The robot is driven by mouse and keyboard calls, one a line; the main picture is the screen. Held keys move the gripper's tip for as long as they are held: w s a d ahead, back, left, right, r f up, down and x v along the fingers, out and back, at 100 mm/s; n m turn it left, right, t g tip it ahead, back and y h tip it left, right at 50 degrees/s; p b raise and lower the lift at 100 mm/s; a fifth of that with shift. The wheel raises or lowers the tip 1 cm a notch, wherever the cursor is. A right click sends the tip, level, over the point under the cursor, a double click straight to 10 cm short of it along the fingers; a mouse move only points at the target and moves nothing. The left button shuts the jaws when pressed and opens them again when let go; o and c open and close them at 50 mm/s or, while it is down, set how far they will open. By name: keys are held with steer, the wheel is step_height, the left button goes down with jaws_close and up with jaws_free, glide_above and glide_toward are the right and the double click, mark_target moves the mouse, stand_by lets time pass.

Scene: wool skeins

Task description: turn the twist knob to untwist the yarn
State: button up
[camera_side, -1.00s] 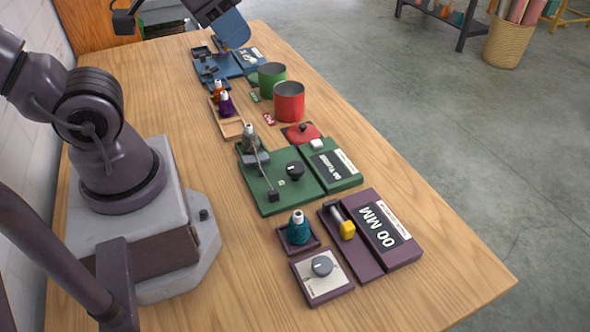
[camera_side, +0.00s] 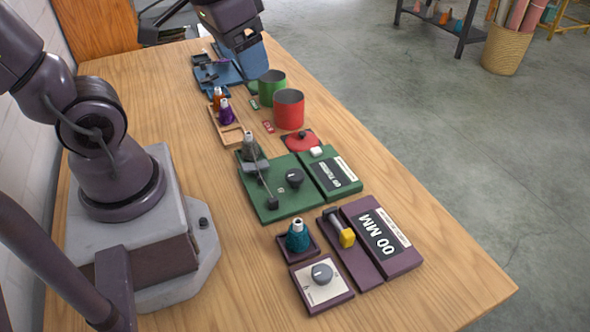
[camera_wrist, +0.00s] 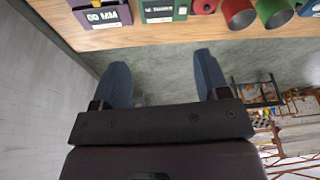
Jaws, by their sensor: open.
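A grey dial knob (camera_side: 322,273) sits on a white-faced purple box at the near end of the table. A black knob (camera_side: 295,178) sits on a green board (camera_side: 272,205). I cannot tell which one is the twist knob. A thin strand runs on the green board from a grey cone (camera_side: 250,147) to a small black block (camera_side: 272,202). My gripper (camera_wrist: 162,75) is open and empty, its blue fingers wide apart over grey floor in the wrist view. In the side view my gripper (camera_side: 255,55) is high at the far end, away from both knobs.
A red pot (camera_side: 289,110) and a green pot (camera_side: 271,88) stand farther back. Orange and purple cones stand in a wooden tray (camera_side: 232,136).

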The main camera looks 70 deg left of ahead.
steer(key=w+a+f+n+g+h, duration=0.1)
steer(key=w+a+f+n+g, duration=0.35)
steer(key=f, duration=0.35)
steer(key=n+h, duration=0.4)
steer(key=n, duration=0.3)
glide_toward(295, 174)
steer(key=shift+g, duration=0.35)
steer(key=x, duration=0.9)
steer(key=shift+w+f, duration=0.15)
steer(key=shift+w, duration=0.1)
steer(key=shift+n, duration=0.25)
steer(key=c, duration=0.9)
